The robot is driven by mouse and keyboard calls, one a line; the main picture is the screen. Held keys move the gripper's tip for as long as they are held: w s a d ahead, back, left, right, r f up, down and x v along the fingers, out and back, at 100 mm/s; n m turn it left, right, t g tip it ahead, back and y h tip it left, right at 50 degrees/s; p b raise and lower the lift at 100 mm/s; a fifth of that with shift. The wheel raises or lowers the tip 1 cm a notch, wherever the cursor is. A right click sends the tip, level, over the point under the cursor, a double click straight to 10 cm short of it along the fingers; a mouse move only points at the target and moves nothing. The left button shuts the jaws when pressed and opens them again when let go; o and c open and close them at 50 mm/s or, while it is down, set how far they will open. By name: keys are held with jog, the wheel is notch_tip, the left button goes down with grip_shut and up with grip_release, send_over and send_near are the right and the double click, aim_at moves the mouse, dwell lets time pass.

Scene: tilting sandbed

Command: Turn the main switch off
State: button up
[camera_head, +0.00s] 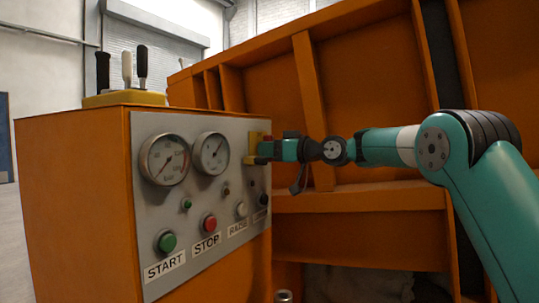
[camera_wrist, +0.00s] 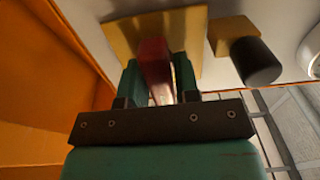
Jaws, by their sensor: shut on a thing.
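The main switch has a yellow plate (camera_head: 252,149) on the right end of the grey panel in the head view. In the wrist view the yellow plate (camera_wrist: 121,38) carries a red handle (camera_wrist: 154,62) that stands out from it. My gripper (camera_head: 266,150) reaches in from the right, level with the plate. In the wrist view its two teal fingers (camera_wrist: 158,78) sit on either side of the red handle and are shut on it. In the head view the gripper hides most of the handle, so its exact angle is hard to tell.
The panel (camera_head: 150,125) on the orange cabinet holds two gauges, a green START button (camera_head: 167,242), a red STOP button (camera_head: 210,222) and a RAISE button (camera_head: 241,209). A black cylinder (camera_wrist: 256,61) on a yellow piece is beside the switch. Orange framework (camera_head: 360,200) stands behind my arm.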

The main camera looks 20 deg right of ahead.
dwell(0.4)
jog(key=o, duration=0.8)
jog(key=shift+d, duration=0.1)
jog(key=b+v, duration=0.2)
jog(key=v, duration=1.5)
jog(key=shift+s, duration=0.2)
